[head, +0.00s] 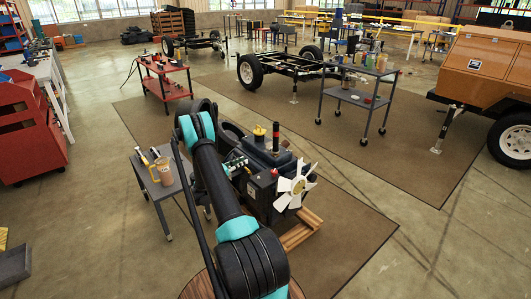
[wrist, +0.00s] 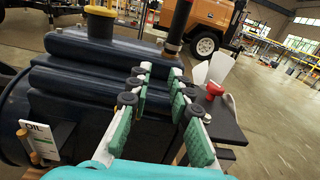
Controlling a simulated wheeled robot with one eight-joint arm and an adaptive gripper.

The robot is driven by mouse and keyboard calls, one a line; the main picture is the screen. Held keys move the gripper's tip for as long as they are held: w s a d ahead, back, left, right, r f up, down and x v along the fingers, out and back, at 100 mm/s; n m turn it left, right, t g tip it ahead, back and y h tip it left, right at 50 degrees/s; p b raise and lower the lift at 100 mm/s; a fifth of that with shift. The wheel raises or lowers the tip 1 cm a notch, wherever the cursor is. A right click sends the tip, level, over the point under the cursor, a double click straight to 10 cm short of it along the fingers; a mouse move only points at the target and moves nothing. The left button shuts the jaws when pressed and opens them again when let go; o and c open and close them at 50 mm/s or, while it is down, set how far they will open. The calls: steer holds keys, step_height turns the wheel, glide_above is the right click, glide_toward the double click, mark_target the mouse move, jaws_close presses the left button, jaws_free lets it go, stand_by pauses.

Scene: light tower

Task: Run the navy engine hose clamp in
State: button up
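The navy engine (head: 262,155) stands on a wooden pallet in the middle of the head view, with a white fan (head: 296,186) on its near right side. In the wrist view the engine's ribbed dark body (wrist: 85,75) fills the left and middle. A small red knob (wrist: 214,91) sits on a dark box at its right. My gripper (wrist: 161,76) is open over the engine, its green-padded fingers apart with nothing seen between them. In the head view my gripper (head: 236,164) is small beside the engine's left part. I cannot make out the hose clamp in either view.
A yellow cap (wrist: 100,20) and an upright dark pipe (wrist: 178,25) rise from the engine. An OIL card (wrist: 38,137) is at lower left. A small cart (head: 165,186) with a mug stands left of my arm. The mat (head: 350,235) right of the pallet is clear.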

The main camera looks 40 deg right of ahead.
steer(key=d, duration=0.5)
steer(key=w+d, duration=0.1)
steer(key=d, duration=1)
steer(key=shift+w+d, duration=0.15)
steer(key=shift+c, duration=0.3)
jaws_close()
